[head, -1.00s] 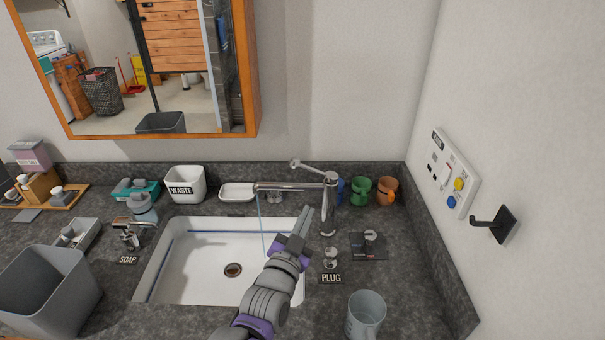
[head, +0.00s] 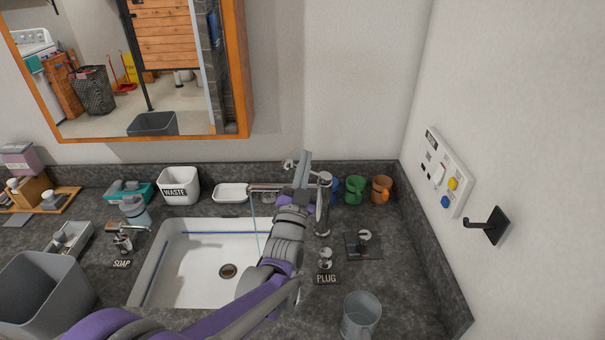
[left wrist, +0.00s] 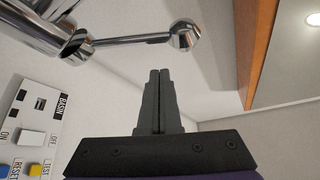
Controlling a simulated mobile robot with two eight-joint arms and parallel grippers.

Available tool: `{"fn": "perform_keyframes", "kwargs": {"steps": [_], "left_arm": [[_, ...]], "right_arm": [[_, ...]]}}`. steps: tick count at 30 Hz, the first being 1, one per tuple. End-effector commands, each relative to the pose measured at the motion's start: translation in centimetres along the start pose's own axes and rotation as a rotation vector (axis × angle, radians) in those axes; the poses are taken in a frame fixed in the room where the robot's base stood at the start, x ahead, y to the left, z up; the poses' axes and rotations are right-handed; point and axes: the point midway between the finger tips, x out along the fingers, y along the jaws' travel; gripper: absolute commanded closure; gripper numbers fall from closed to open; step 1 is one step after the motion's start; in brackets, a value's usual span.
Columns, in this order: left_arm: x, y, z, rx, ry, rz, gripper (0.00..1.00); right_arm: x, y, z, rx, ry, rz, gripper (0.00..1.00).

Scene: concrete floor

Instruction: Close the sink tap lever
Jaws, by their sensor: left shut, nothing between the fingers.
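The chrome tap (head: 323,205) stands at the right rear of the white sink (head: 190,262), its spout reaching left. A thin bluish water stream (head: 254,220) falls from the spout. The tap lever's end (head: 288,164) shows just left of my fingers; my gripper hides much of the lever. In the left wrist view the lever (left wrist: 128,40) runs from the tap body to a round knob (left wrist: 185,35). My left gripper (head: 306,156) is shut and empty, raised beside the lever. Its fingertips (left wrist: 159,72) show below the lever in the wrist view, with a gap between. My right gripper is not in view.
Green (head: 355,190) and orange (head: 381,190) mugs stand right of the tap. A clear grey cup (head: 360,318) is at the front right. A switch panel (head: 445,172) and black hook (head: 488,224) are on the right wall. A mirror cabinet (head: 243,70) hangs above left.

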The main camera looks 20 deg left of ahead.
Motion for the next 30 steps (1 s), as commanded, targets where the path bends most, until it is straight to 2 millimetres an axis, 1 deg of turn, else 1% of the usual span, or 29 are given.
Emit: {"fn": "perform_keyframes", "kwargs": {"steps": [1,6,10,20,23,26,28,30], "left_arm": [[-0.6,0.0,1.2,0.001,-0.003,-0.001,1.00],[-1.2,0.1,2.7,0.000,-0.003,0.000,1.00],[-1.3,0.0,3.1,0.000,-0.003,0.000,1.00],[-1.4,0.1,3.1,-0.005,-0.002,-0.002,1.00],[-1.7,0.2,3.5,-0.040,-0.003,-0.020,1.00],[-2.2,0.4,4.3,-0.100,-0.004,-0.055,1.00],[-2.5,0.3,4.9,-0.103,-0.005,-0.059,1.00],[-2.5,0.3,4.9,-0.102,-0.004,-0.059,1.00]], "right_arm": [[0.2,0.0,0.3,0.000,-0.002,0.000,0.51],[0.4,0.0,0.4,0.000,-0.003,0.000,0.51],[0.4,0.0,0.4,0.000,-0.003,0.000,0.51],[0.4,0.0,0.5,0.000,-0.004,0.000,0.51],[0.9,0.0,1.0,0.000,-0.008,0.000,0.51],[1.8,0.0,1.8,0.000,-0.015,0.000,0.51],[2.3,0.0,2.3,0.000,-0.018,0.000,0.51],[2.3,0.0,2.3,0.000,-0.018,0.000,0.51]]}}
